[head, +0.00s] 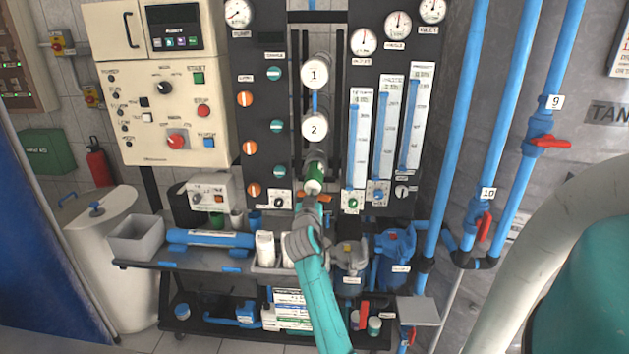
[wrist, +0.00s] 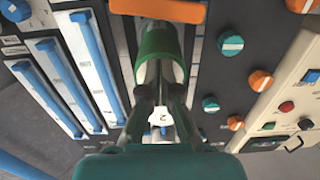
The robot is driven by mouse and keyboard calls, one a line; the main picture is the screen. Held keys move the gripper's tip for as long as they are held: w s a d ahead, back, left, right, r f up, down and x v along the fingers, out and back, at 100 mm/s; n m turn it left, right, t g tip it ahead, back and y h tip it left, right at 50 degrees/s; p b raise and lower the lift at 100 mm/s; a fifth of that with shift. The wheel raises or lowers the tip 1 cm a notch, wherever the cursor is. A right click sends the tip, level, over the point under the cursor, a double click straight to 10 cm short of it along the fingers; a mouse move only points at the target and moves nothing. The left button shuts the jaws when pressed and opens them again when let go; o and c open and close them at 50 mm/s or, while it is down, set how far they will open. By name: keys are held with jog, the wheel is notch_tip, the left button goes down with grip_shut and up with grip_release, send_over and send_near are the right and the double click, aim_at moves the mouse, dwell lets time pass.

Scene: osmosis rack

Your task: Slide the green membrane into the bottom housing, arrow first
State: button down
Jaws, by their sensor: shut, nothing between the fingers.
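The green membrane (head: 316,172) is in the lowest position of the column of housings, below the white caps marked 1 and 2. Its pale end (head: 313,187) faces out toward me. In the wrist view the green membrane (wrist: 160,42) lies just ahead of my fingers, its pale end toward them. My gripper (head: 309,204) is shut with nothing between its fingers, right at that outer end; it also shows in the wrist view (wrist: 160,88). I cannot tell whether the fingertips touch it. No arrow is visible, and the bottom housing's mouth is hard to make out.
Cap 2 (head: 314,128) and cap 1 (head: 314,73) are above. An orange handle (wrist: 160,10) lies close beside the membrane. Flow tubes (head: 384,140) stand to the right and knobs (head: 249,147) to the left. A bench (head: 150,264) with a blue cylinder (head: 210,238) is below.

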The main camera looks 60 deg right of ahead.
jog(key=shift+x, duration=4)
jog(key=v, duration=0.8)
